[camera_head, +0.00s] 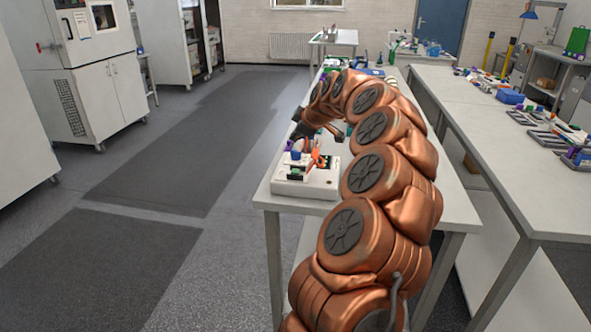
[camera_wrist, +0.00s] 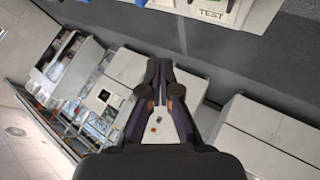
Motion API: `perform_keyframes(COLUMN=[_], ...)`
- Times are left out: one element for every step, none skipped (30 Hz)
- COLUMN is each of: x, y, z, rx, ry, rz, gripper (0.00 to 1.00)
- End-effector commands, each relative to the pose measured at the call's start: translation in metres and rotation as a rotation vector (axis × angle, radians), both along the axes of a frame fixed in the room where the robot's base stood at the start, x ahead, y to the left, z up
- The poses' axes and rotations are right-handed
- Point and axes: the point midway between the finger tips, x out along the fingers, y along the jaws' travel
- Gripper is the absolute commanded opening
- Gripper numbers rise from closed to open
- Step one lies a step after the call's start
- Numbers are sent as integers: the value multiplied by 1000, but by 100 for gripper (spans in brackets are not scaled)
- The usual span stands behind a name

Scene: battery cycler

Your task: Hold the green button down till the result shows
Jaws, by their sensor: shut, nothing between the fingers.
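The battery cycler, a white box (camera_head: 305,187), stands on the near end of the long table. A blue part, an orange part and a small dark green patch show on its top; I cannot tell whether the patch is the button or a display. In the wrist view, part of a white device with a "TEST" label (camera_wrist: 211,14) shows at the top edge. No green button is clear there. My gripper (camera_wrist: 160,72) is shut and empty, its fingertips apart from the label. In the head view my dark gripper (camera_head: 303,132) is small, above and behind the box.
The long table (camera_head: 456,208) runs away under my arm, with more items at its far end. A second table (camera_head: 480,120) at the right bears trays and a blue box (camera_head: 509,97). White cabinets (camera_head: 105,95) stand at the left. The floor between is clear.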

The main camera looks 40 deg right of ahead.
Motion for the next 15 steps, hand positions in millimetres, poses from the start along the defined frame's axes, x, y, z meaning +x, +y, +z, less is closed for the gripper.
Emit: perform_keyframes(x=[0, 0, 0, 0, 0, 0, 0, 0, 0, 0, 0, 0, 0, 0, 0], y=[0, 0, 0, 0, 0, 0, 0, 0, 0, 0, 0, 0, 0, 0, 0], z=[0, 0, 0, 0, -1, -1, -2, -3, -5, -6, -8, -11, -13, -16, -20], rx=[0, 0, 0, 1, 1, 1, 1, 1, 2, 1, 1, 1, 2, 2, 3], ry=[0, 0, 0, 0, 0, 0, -1, 0, 0, -1, -1, 0, -1, 0, 1], rz=[0, 0, 0, -1, -1, -1, 0, -1, 0, 0, 0, 0, 0, -1, 0], gripper=[0, 0, 0, 0, 0, 0, 0, 0, 0, 0, 0, 0, 0, 0, 0])
